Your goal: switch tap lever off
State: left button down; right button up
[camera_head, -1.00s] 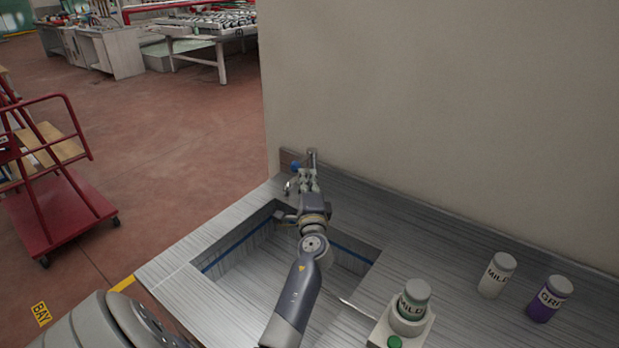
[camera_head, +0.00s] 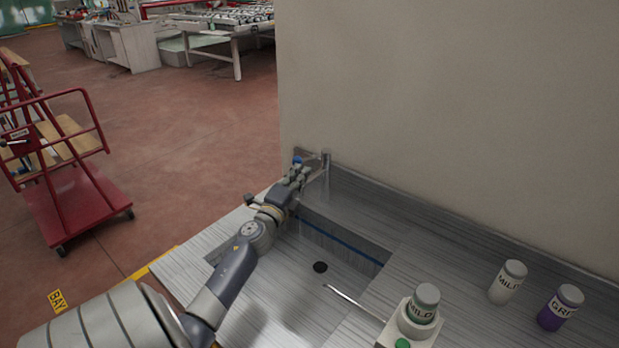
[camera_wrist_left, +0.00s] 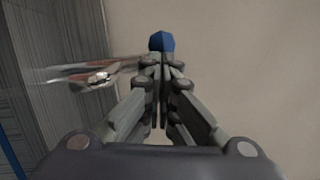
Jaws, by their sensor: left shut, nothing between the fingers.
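The tap (camera_head: 326,163) is a metal post with a spout at the back of the sink. A small blue piece (camera_head: 297,160), which looks like the end of the tap lever, shows just past my left gripper (camera_head: 299,172). In the left wrist view the blue piece (camera_wrist_left: 161,41) sits right at the tips of my left gripper (camera_wrist_left: 161,62), and I cannot tell whether they touch. The fingers are closed together with nothing between them. The metal spout (camera_wrist_left: 95,77) lies to the left there, blurred. My gripper hides most of the lever. My right gripper does not show.
The sink basin (camera_head: 345,268) has a dark drain (camera_head: 320,267). A white holder with a MILD bottle (camera_head: 424,304) stands at its right edge. Another MILD bottle (camera_head: 507,283) and a purple bottle (camera_head: 561,307) stand further right. A wall (camera_head: 450,120) rises behind. A red cart (camera_head: 80,205) stands at left.

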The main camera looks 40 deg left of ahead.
pick_arm(q)
jog(key=shift+w+a+f+m+t+h+b, duration=0.1)
jog(key=shift+a+m+t+h+b, duration=0.2)
jog(key=shift+a+m+h+b, duration=0.6)
jog(key=shift+a+m+t+h+b, duration=0.3)
jog(key=shift+a+h+b, duration=0.25)
jog(key=shift+a+h, duration=0.7)
jog(key=shift+a, duration=0.15)
